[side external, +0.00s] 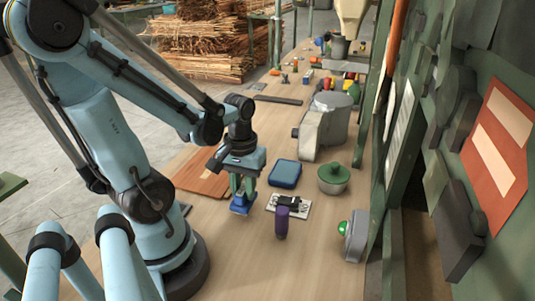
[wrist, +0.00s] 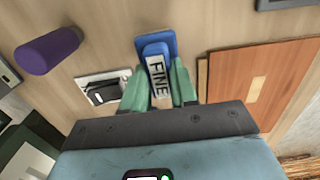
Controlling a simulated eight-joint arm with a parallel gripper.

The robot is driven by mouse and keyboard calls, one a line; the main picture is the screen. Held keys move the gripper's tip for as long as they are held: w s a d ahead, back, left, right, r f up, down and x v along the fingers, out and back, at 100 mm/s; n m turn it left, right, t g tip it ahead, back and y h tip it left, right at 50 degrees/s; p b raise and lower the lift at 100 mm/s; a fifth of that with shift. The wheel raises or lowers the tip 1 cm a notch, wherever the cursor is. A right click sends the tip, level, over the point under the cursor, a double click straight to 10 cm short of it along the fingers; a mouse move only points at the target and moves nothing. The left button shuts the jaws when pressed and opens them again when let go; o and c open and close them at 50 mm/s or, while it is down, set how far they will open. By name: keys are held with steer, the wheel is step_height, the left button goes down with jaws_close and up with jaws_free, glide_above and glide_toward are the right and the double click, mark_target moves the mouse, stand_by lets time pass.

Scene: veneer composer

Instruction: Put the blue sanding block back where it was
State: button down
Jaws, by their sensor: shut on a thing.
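The blue sanding block (side external: 240,206) is between the fingers of my gripper (side external: 243,187), low over the wooden bench. In the wrist view the block (wrist: 155,46) bears a white label reading "FINE", and the green fingers of my gripper (wrist: 158,84) are closed on its two sides. I cannot tell whether its underside touches the bench. No marked place for the block is clearly visible.
A purple cylinder (side external: 282,223) and a white plate with a black device (side external: 303,206) stand right of my gripper. Brown veneer sheets (side external: 203,178) lie left. The bench front is clear.

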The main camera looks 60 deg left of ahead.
mark_target(244, 188)
steer(key=shift+f, duration=0.95)
steer(key=c, duration=0.9)
jaws_free()
steer(key=shift+f, duration=0.15)
steer(key=shift+r, duration=6.1)
steer(key=w+d+m+t, duration=0.3)
steer(key=w+d+m, duration=0.1)
steer(key=w+d+m+t, duration=0.4)
steer(key=w+d+m, duration=0.1)
steer(key=shift+d+f, duration=0.1)
